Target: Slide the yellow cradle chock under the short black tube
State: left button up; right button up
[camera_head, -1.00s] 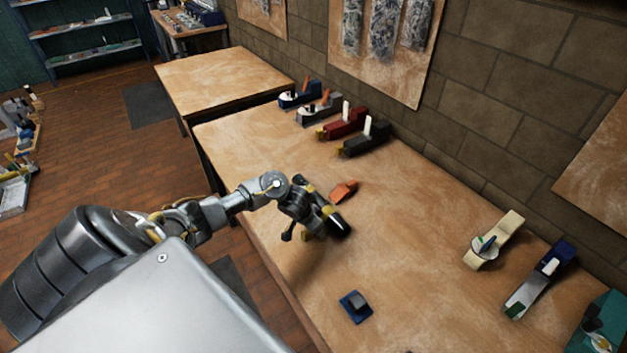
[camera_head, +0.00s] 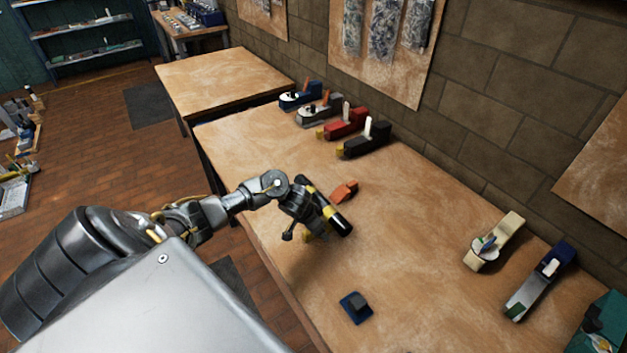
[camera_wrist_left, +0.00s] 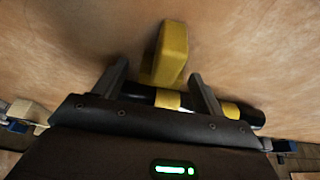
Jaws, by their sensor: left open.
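The short black tube (camera_head: 338,221) with yellow bands lies slanted beside my left gripper in the head view. It also crosses behind the fingers in the left wrist view (camera_wrist_left: 140,91). The yellow cradle chock (camera_wrist_left: 171,48) stands out beyond the tube in the wrist view, between the lines of the two fingers. In the head view only a bit of yellow (camera_head: 308,237) shows below the gripper; the rest is hidden. My left gripper (camera_wrist_left: 158,68) is open, a finger on either side of the chock. I cannot tell whether chock and tube touch. My right gripper is not in view.
An orange block (camera_head: 345,190) lies just beyond the tube. A blue base with a dark block (camera_head: 356,307) sits nearer the front. Several clamp-like tools line the wall side, including a black one (camera_head: 365,139) and a cream one (camera_head: 495,241). The middle of the table (camera_head: 420,240) is clear.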

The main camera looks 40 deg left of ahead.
pick_arm(q)
jog(key=p+v, duration=0.1)
jog(key=v, duration=0.9)
jog(key=shift+s+r+p, duration=0.15)
jog(key=shift+p, duration=0.2)
